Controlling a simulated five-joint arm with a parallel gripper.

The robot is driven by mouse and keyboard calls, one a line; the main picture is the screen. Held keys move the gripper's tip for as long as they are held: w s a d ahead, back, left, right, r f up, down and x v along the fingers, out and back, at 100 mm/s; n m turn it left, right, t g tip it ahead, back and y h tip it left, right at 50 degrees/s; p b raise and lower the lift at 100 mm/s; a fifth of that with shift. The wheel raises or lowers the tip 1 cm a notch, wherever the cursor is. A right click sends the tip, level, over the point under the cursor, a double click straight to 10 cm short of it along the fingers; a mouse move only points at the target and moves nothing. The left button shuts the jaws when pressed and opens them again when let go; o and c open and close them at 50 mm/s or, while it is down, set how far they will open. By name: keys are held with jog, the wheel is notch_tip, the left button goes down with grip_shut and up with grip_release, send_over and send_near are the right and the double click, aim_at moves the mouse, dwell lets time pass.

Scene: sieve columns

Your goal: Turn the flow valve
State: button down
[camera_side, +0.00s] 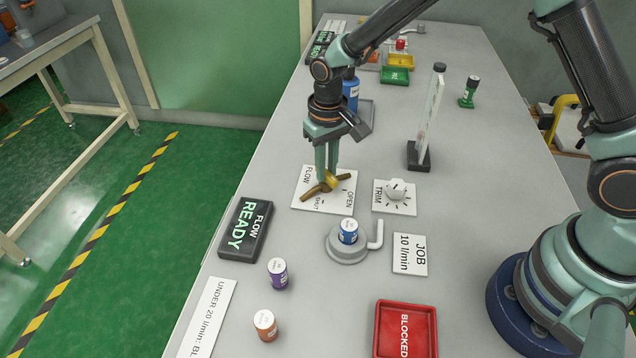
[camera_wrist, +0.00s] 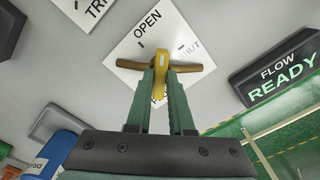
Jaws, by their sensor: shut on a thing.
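In the side view the bar lies slanted across the plate, one end near the SHUT mark. My gripper (camera_side: 327,171) points straight down over the plate with its fingers closed on the yellow middle piece. In the wrist view the fingers (camera_wrist: 162,75) meet at the yellow piece, and the brown bar (camera_wrist: 130,64) sticks out on both sides.
A TRIM knob (camera_side: 396,190) is right of the valve plate. A FLOW READY sign (camera_side: 246,229) stands front left. A clear upright gauge (camera_side: 431,110) stands behind right. A red BLOCKED tray (camera_side: 380,335) is nearer.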

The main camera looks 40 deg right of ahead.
jog(key=n, duration=0.4)
jog(key=shift+n, duration=2.6)
jog(key=c, duration=0.8)
grip_release()
notch_tip(320, 180, up, 12)
